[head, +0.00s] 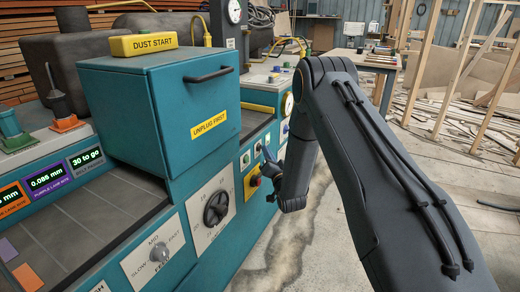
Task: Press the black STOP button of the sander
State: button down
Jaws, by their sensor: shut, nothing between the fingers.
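The sander (130,112) is a large teal machine on the left, with its control panel on the side facing right. My gripper (267,160) is small and dark in the picture, shut and empty, close in front of this panel. Small pale button plates (245,160) sit in a row above and beyond the red button. I cannot make out which one is the black STOP button. It may be hidden behind my gripper or wrist. I cannot tell whether my gripper touches the panel.
A large black dial (215,208) and a feed knob (159,252) are nearer on the panel. A teal hood with a black handle (208,75) rises above it. Wooden framing (440,60) and scattered scraps lie at the right. Bare concrete floor (300,250) runs alongside the sander.

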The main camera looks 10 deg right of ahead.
jog(key=shift+w+a, duration=0.25)
jog(key=shift+a, duration=0.1)
dwell(0.4)
jog(key=shift+s+d, duration=0.1)
jog(key=shift+d, duration=0.05)
jog(key=shift+s+d, duration=0.4)
jog(key=shift+d, duration=0.15)
dwell(0.4)
jog(key=s+d+p, duration=0.1)
jog(key=d, duration=0.1)
jog(key=s+d+p, duration=0.1)
jog(key=s+d, duration=0.1)
dwell(0.4)
dwell(0.5)
